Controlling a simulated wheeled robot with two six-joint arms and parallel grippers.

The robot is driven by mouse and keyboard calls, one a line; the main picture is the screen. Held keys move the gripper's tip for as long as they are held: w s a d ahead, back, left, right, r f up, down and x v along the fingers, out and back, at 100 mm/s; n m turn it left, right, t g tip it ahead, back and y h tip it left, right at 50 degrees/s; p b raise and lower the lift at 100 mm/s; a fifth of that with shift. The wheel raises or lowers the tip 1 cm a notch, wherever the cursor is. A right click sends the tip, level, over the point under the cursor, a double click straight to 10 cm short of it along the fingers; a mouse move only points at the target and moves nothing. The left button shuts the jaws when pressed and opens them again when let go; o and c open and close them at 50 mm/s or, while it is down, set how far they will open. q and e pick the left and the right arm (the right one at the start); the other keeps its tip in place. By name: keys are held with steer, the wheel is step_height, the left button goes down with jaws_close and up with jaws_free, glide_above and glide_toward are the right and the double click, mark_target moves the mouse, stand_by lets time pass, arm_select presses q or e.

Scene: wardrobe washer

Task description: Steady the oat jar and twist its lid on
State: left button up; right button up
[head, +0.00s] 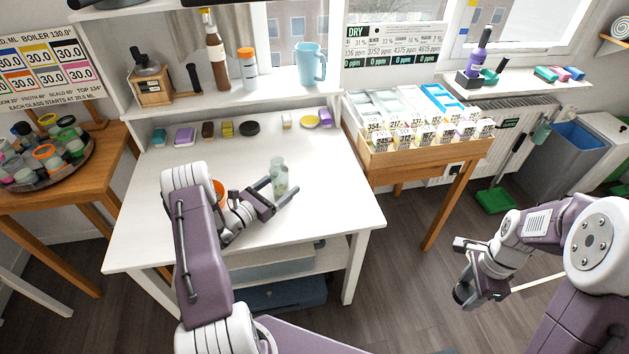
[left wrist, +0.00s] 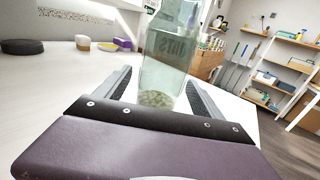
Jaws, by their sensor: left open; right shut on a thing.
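The oat jar (head: 280,182) is a clear greenish glass jar standing upright on the white table, with no lid visible on its top. In the left wrist view the jar (left wrist: 165,60) shows lettering and a low layer of pale oats. My left gripper (head: 279,197) is open at table height, its fingers on either side of the jar; contact is not clear. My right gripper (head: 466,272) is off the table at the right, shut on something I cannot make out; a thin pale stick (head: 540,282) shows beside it. I cannot identify the lid with certainty.
A black disc (head: 249,128), a yellow disc (head: 310,121) and several small blocks line the table's back. An orange item (head: 220,190) is partly hidden behind my left arm. A wooden tray of labelled packets (head: 376,165) stands right of the white table (head: 340,215). The table's right part is clear.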

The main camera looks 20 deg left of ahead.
arm_select(q)
steer(key=x, duration=0.3)
steer(key=shift+f, duration=0.1)
steer(key=shift+s+a, duration=0.1)
steer(key=c, duration=1.7)
steer(key=shift+o, duration=0.2)
steer(key=shift+a, duration=0.1)
